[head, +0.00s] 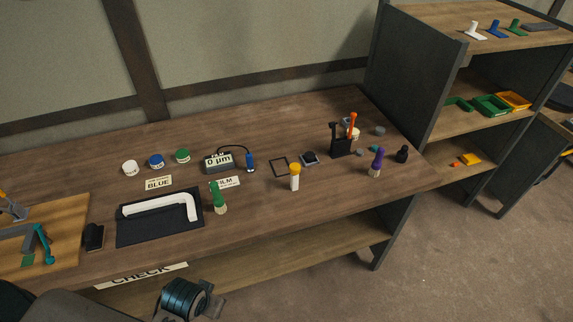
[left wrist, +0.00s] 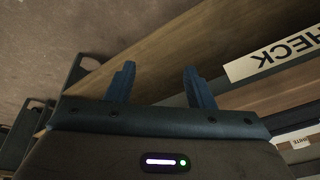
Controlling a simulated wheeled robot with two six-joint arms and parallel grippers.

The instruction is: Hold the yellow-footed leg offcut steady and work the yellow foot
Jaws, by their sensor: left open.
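The leg offcut (head: 295,181) stands upright on the bench near its front middle in the head view. It is a short white post, with the yellow foot (head: 295,167) at its top. My left gripper (left wrist: 159,68) is open in the left wrist view, with nothing between its two blue fingers. It is low at the front of the bench, beside the CHECK label (left wrist: 278,54), well apart from the offcut. The offcut does not show in the left wrist view. My right gripper is in neither view.
Bare wood surrounds the offcut at the front.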

